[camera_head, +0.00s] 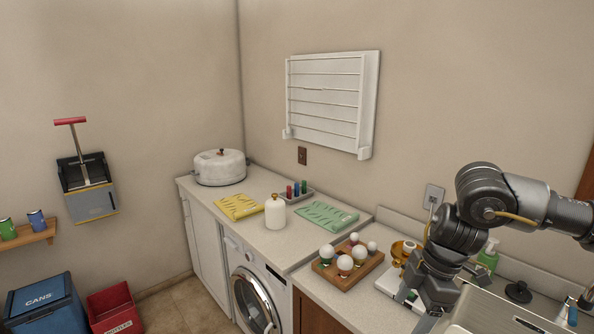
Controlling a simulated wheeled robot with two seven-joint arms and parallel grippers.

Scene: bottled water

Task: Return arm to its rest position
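My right arm (510,195) comes in from the right edge, raised over the counter, and bends down at its elbow. My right gripper (428,318) is at the lower end of this arm, near the bottom edge of the picture and beside the sink. Its fingertips are cut off or too small to make out, so I cannot tell if it is open or holds anything. My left arm and gripper are not in view. No water bottle can be made out.
A wooden tray with several white-topped shakers (345,262) and a gold scale (403,250) stand left of my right gripper. The metal sink (490,312), a green soap bottle (489,256) and a black plug (518,291) are close by. A washing machine (256,297) stands further left.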

